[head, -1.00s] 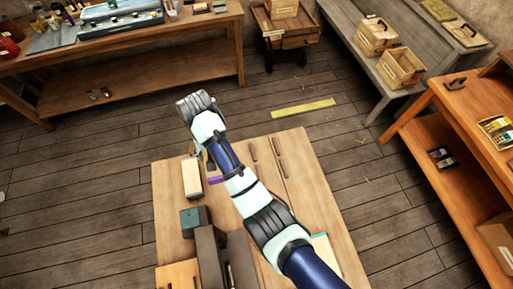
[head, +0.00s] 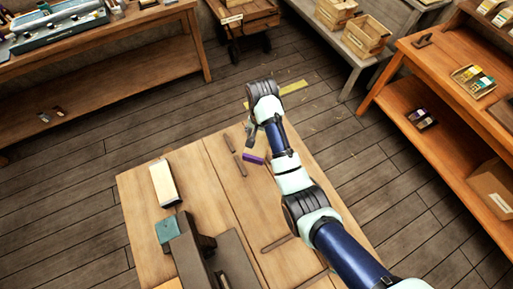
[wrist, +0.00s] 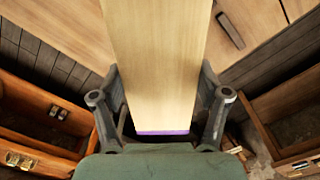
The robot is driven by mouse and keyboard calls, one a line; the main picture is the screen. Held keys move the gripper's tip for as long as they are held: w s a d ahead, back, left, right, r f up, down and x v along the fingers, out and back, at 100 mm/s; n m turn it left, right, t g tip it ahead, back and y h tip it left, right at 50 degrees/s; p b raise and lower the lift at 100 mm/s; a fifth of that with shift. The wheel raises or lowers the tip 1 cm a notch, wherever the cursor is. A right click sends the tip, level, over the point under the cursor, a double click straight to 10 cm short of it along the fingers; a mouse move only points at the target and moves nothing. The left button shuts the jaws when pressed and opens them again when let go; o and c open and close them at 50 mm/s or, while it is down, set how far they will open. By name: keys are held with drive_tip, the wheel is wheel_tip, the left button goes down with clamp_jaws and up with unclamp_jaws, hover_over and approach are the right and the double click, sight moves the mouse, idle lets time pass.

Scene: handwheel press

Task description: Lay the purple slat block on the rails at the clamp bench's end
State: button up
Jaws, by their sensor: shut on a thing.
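The purple slat block shows in the wrist view as a long pale wooden piece (wrist: 155,60) with a purple end edge. My gripper (wrist: 160,88) is shut on it, one finger at each side. In the head view only a purple part (head: 254,159) shows beside my gripper (head: 250,136), above the far end of the clamp bench (head: 215,200). Two short dark bars, which look like the rails (head: 240,165), lie on the bench top just left of the block. One dark bar (wrist: 231,31) also shows right of the block in the wrist view. My arm hides part of the bench.
A pale block (head: 163,184) lies on the bench's left side. A dark vise with a teal part (head: 169,230) stands at its near left. More dark bars lie near my forearm. An orange shelf bench (head: 440,90) stands right; open floor surrounds the clamp bench.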

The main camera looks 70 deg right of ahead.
wheel_tip(320, 180, down, 14)
drive_tip(key=shift+r+b, duration=0.2)
drive_tip(key=shift+b, duration=0.65)
drive_tip(key=shift+f, duration=0.2)
drive_tip(key=o, duration=1.4)
drive_tip(key=shift+r, duration=0.15)
wheel_tip(320, 180, up, 12)
drive_tip(key=shift+r+p, duration=0.1)
drive_tip(key=shift+p, duration=1)
drive_tip(key=shift+w, duration=0.1)
